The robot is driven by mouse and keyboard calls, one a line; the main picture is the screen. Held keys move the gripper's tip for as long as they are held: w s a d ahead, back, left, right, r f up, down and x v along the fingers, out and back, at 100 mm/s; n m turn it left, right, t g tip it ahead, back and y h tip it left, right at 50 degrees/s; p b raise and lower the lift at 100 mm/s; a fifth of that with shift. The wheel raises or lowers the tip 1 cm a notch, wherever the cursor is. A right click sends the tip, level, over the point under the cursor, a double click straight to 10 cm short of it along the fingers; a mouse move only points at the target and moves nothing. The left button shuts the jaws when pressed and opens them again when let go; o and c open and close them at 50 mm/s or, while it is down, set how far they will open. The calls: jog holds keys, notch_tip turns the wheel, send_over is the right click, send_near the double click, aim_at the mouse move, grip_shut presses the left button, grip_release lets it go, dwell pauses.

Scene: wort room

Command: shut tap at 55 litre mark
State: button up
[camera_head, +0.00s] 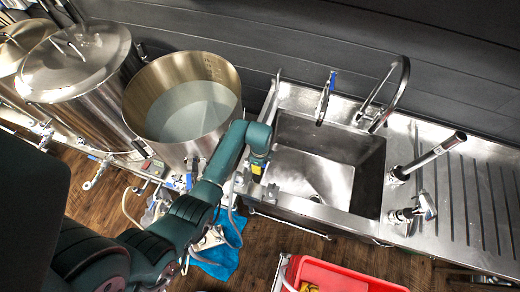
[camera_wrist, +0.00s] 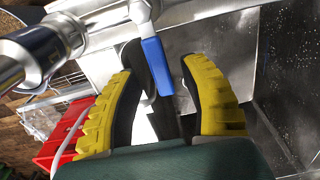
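The open steel kettle (camera_head: 150,85) at left centre holds pale liquid (camera_head: 192,108); scale marks show on its inner wall, too small to read. My gripper (camera_head: 258,172) is at the left edge of the sink, right of the kettle, its fingers barely visible. In the wrist view its yellow-and-black fingers (camera_wrist: 165,88) stand apart with a clear gap. A blue-sleeved lever (camera_wrist: 157,66) on a steel fitting shows between and beyond the fingertips; I cannot tell if it touches them. A tap with a blue part (camera_head: 326,97) stands behind the sink. Whether water is running is unclear.
The steel sink (camera_head: 365,185) has a curved faucet (camera_head: 402,78) behind it and two steel fittings at its right. A lidded kettle (camera_head: 85,60) stands at left. A red crate (camera_head: 335,278) is at the bottom. Hoses and a blue cloth (camera_head: 218,260) lie on the floor.

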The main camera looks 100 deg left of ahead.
notch_tip(320, 180, up, 12)
dwell(0.5)
dwell(0.4)
